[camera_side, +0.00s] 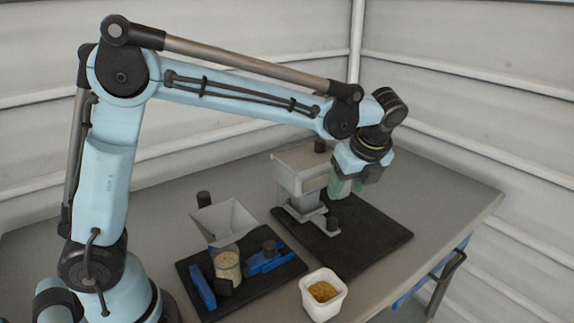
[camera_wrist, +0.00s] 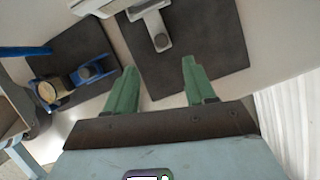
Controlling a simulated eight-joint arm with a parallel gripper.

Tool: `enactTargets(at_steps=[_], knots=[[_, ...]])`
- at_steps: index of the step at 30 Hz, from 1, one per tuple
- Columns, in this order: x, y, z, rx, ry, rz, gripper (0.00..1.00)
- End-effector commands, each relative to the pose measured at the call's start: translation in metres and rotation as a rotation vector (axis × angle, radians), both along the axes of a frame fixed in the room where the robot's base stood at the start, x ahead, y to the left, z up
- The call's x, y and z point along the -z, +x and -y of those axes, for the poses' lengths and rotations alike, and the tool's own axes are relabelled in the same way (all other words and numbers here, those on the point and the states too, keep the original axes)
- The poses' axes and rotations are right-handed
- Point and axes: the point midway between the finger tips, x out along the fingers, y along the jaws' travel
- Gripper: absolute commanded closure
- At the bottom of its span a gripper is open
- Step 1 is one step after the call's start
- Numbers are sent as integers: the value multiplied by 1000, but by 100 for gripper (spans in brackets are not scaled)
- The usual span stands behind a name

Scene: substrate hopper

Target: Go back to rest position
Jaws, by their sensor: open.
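My gripper (camera_side: 346,188) has green fingers and hangs beside the grey-white hopper machine (camera_side: 300,170), over the dark mat (camera_side: 372,240) on the right. In the wrist view, my gripper (camera_wrist: 158,85) shows its two green fingers spread apart with nothing between them. Part of the machine (camera_wrist: 160,35) shows beyond the fingertips, on the dark mat (camera_wrist: 220,50). The gripper looks apart from the machine, though the side view overlaps them.
A white funnel (camera_side: 225,222), a beige-filled container (camera_side: 228,265) and blue parts (camera_side: 202,288) stand on another dark mat (camera_side: 290,268). A white cup of yellowish grains (camera_side: 323,294) stands at the table's front. The table's right end (camera_side: 450,195) is clear.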

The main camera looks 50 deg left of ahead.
Motion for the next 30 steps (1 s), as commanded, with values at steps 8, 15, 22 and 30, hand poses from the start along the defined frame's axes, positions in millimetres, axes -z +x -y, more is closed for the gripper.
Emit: enactTargets(at_steps=[8,15,22,30], knots=[[-1,-1,-1,-6,-3,5,45],[-13,-25,-14,-231,-112,152,45],[-21,-67,-29,-644,-327,380,45],[-12,-115,-39,-1158,-617,589,45]])
